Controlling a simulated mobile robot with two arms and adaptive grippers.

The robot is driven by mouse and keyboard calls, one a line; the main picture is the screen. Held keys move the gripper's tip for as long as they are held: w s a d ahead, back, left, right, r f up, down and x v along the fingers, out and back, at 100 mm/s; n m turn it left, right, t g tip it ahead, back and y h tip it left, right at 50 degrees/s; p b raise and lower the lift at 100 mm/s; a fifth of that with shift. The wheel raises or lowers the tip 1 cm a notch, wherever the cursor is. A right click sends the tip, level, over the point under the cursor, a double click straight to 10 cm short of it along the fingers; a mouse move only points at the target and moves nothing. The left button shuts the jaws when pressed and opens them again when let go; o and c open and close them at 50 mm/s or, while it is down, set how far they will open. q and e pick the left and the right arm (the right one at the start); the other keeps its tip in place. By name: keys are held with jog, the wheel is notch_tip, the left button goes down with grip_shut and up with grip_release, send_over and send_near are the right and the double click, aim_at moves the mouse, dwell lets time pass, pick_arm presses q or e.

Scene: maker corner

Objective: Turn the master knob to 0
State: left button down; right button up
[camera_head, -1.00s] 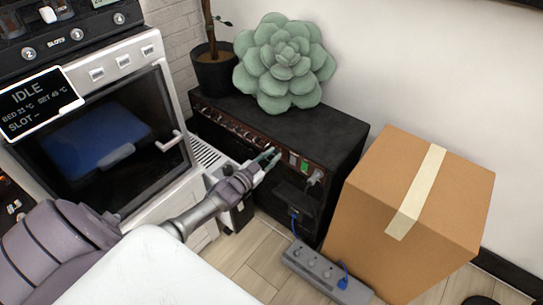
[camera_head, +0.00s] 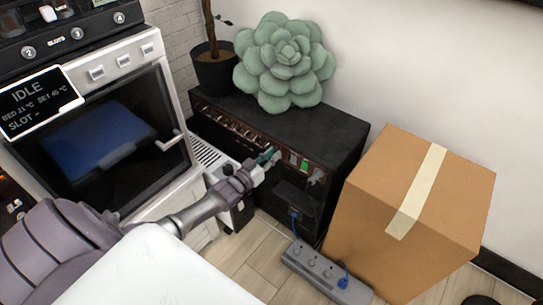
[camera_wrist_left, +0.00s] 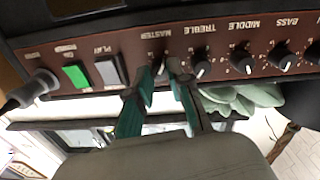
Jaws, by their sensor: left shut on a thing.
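The black amplifier (camera_head: 325,130) stands on the floor against the wall, its control panel facing me. In the left wrist view the panel (camera_wrist_left: 215,60) appears upside down, with a row of labelled knobs. My left gripper (camera_head: 268,157) is at this panel; its teal fingers (camera_wrist_left: 165,78) are closed around the master knob, below the "MASTER" label. The fingers cover most of that knob, so I cannot read its pointer. The treble knob (camera_wrist_left: 202,69) is close beside the fingers. My right gripper is not in view.
A green switch (camera_wrist_left: 75,74), a grey switch (camera_wrist_left: 111,70) and a plugged-in cable (camera_wrist_left: 30,90) are on the same panel. A succulent cushion (camera_head: 285,62) and a potted plant (camera_head: 214,72) are above. A cardboard box (camera_head: 440,190) and a power strip (camera_head: 325,270) stand to the right.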

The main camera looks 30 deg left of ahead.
pick_arm(q)
jog(key=shift+f, duration=0.1)
jog(key=c, duration=1.3)
grip_release()
jog(key=shift+c, duration=0.2)
jog(key=s+a, duration=0.1)
jog(key=s, duration=1.1)
jog(key=shift+a, duration=0.15)
